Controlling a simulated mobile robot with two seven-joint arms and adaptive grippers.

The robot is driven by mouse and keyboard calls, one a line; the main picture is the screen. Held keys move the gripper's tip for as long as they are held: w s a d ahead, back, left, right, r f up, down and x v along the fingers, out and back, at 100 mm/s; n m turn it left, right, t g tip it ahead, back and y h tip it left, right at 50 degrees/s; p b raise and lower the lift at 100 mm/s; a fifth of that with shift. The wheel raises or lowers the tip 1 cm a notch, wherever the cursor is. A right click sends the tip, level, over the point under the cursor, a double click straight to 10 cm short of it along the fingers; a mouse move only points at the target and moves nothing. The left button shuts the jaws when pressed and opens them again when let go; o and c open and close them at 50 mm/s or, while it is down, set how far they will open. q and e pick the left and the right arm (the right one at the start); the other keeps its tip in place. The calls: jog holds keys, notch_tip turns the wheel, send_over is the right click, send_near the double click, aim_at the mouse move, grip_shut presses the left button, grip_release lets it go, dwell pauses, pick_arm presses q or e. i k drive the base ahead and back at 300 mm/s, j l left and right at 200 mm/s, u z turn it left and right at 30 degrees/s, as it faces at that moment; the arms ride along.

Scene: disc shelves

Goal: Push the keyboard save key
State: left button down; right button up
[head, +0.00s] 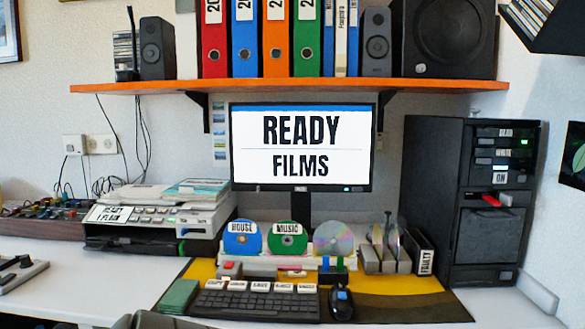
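The black keyboard (255,304) lies on the yellow and dark desk mat, below the monitor. A row of several white-labelled keys stands along its back edge. One label near the middle of that row (260,286) may read SAVE, but the lettering is too small to be sure. No key is visibly pressed. Neither of my grippers can be made out in the head view. The monitor (301,147) shows READY and FILMS.
A black mouse (341,303) sits right of the keyboard, and a green block (178,297) sits left of it. Behind are a disc rack with the HOUSE disc (242,240) and MUSIC disc (287,240). A printer-like machine (158,222) stands left, a black tower (467,200) right.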

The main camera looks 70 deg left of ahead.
aim_at(257, 286)
jog(key=k+j+u, duration=0.2)
jog(key=k+j, duration=0.15)
jog(key=j, duration=0.2)
jog(key=k+j+u, duration=0.1)
jog(key=j, duration=0.25)
jog(key=k+u, duration=0.1)
jog(key=u, duration=1.35)
